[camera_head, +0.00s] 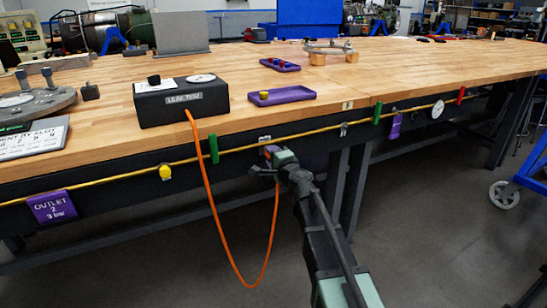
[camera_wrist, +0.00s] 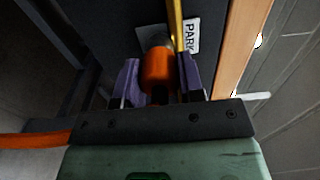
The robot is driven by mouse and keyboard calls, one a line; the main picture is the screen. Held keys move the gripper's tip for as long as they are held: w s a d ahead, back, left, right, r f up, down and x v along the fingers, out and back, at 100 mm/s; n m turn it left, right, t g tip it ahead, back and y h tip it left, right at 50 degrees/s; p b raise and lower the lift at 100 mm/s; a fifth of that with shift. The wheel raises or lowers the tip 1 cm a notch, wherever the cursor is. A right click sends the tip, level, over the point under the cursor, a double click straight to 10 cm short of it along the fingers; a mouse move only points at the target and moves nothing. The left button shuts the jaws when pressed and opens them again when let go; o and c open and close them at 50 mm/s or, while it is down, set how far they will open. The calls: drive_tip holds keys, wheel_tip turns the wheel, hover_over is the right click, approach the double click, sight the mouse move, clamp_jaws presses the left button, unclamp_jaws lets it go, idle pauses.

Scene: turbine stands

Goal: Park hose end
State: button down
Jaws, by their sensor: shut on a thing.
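My gripper (camera_head: 270,153) is at the front edge of the bench, just below the yellow pipe. In the wrist view, its two purple fingers (camera_wrist: 160,78) are shut on the orange hose end (camera_wrist: 158,68), which has a dark metallic tip. The tip points at the bench's dark front, close to a pale plate marked PARK (camera_wrist: 192,37). The tip overlaps the plate's area, and I cannot tell whether it touches anything. The orange hose (camera_head: 207,200) hangs in a long loop from the black LEAK TEST box (camera_head: 182,101) to my gripper.
The yellow pipe (camera_head: 325,129) runs along the bench front, with green handles (camera_head: 214,149), a yellow knob (camera_head: 165,172) and a purple OUTLET 2 sign (camera_head: 53,206). A purple tray (camera_head: 281,96) sits on the wooden bench top (camera_head: 330,92). The floor in front is clear.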

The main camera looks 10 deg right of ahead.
drive_tip(key=shift+w+r, duration=0.15)
drive_tip(key=shift+w, duration=0.3)
drive_tip(key=c, duration=1.2)
unclamp_jaws()
drive_tip(key=shift+o, duration=1.2)
drive_tip(key=shift+w+a, duration=0.1)
drive_tip(key=shift+a, duration=0.05)
drive_tip(key=o, duration=0.3)
drive_tip(key=shift+s, duration=0.2)
drive_tip(key=shift+o, duration=0.9)
drive_tip(key=shift+s, duration=0.2)
drive_tip(key=v, duration=0.6)
drive_tip(key=shift+s+d, duration=0.2)
drive_tip(key=shift+s, duration=0.15)
drive_tip(key=shift+a, duration=0.1)
